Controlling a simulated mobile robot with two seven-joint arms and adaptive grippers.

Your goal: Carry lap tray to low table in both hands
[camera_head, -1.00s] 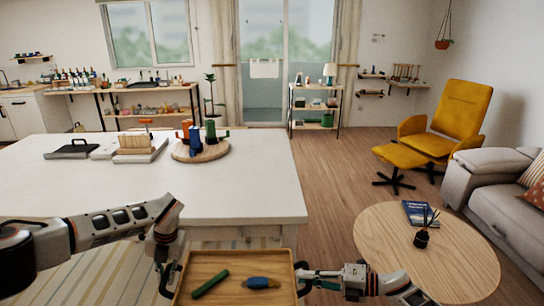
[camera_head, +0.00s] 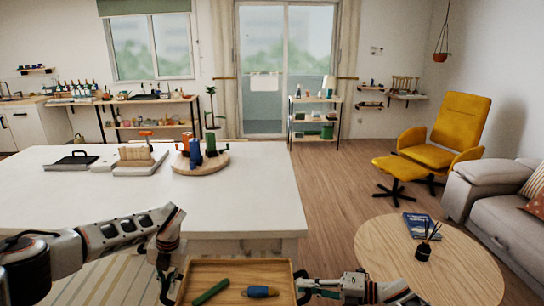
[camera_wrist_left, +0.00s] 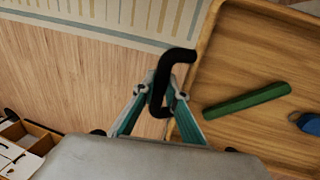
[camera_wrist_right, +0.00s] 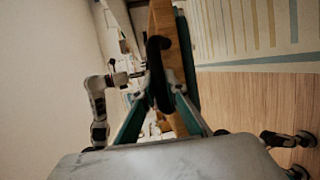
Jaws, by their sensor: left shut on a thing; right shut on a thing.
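The wooden lap tray (camera_head: 238,272) is held level at the bottom of the head view. A green stick-like item (camera_head: 211,291) and a blue item with an orange-brown part (camera_head: 260,291) lie in it. My left gripper (camera_head: 168,286) is shut on the tray's black left handle (camera_wrist_left: 165,80). My right gripper (camera_head: 304,286) is shut on the black right handle (camera_wrist_right: 157,70). The low table (camera_head: 455,267) is round with a pale wood top, to the right of the tray.
A yellow armchair (camera_head: 458,125) with a footstool (camera_head: 400,168) and a grey sofa (camera_head: 490,195) flank the table. Wooden floor (camera_head: 335,200) is clear between island and table.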

